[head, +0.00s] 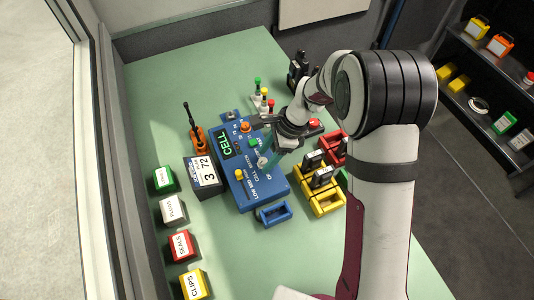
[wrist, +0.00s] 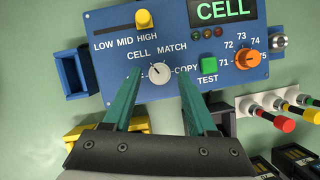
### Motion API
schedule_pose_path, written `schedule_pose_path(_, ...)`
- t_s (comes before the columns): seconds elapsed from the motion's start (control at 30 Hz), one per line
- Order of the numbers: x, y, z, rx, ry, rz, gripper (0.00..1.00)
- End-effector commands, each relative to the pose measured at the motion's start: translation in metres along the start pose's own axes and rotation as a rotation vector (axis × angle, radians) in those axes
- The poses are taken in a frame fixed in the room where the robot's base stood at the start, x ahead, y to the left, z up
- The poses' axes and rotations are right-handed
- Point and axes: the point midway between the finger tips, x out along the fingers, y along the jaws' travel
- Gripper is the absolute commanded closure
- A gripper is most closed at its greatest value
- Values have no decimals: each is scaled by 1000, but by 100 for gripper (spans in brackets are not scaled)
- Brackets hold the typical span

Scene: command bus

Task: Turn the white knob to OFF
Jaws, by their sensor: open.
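The white knob (wrist: 159,74) is on the blue panel (wrist: 110,40), with CELL, MATCH and COPY printed around it. Its dark mark appears to point up-left, toward CELL. No OFF label is readable in the wrist view; my left finger covers part of the panel beside the knob. My gripper (wrist: 160,84) is open, its two teal fingers on either side of the knob, with gaps visible between. In the head view the knob (head: 262,162) shows just beside my gripper (head: 268,154). I cannot tell how far the fingertips stand above the panel.
The yellow knob (wrist: 144,18), green button (wrist: 209,63) and orange knob (wrist: 247,62) share the panel. A blue holder (wrist: 73,74) is to the left. Colored plungers (wrist: 280,104) stand to the right. Yellow holders (head: 322,200) with black devices are right of the panel.

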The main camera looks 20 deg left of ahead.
Motion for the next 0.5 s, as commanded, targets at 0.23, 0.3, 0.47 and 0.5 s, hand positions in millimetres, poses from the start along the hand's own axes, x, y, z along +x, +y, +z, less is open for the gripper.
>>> schedule_pose_path(0.23, 1, 0, 0, 0, 0, 0, 44)
schedule_pose_path(0.3, 1, 0, 0, 0, 0, 0, 56)
schedule_pose_path(0.47, 1, 0, 0, 0, 0, 0, 85)
schedule_pose_path(0.5, 0, 0, 0, 0, 0, 0, 92)
